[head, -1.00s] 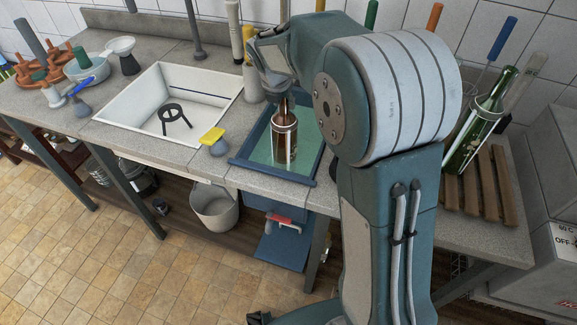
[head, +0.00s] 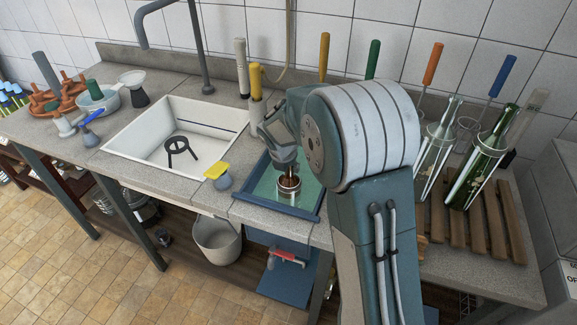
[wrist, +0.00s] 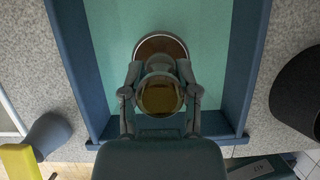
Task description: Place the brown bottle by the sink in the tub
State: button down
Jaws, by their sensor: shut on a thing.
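The brown bottle (head: 289,184) is upright in the blue-rimmed tub (head: 311,214), right of the white sink (head: 128,139). A pale ring circles its body, and its lower part does not show in the greenish contents. My gripper (head: 287,165) is shut on its neck from above. In the wrist view my gripper (wrist: 159,80) has a finger on each side of the bottle (wrist: 160,98), over the teal inside of the tub (wrist: 243,60). Whether the bottle touches the tub's floor cannot be told.
A yellow-topped brush (head: 218,175) stands between sink and tub. A yellow-capped bottle (head: 256,85) stands behind the tub. A black trivet (head: 180,150) sits in the sink.

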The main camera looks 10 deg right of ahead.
jog(key=shift+f, duration=0.1)
jog(key=shift+c, duration=1.8)
grip_release()
jog(key=shift+d, duration=0.1)
jog(key=shift+a, duration=0.2)
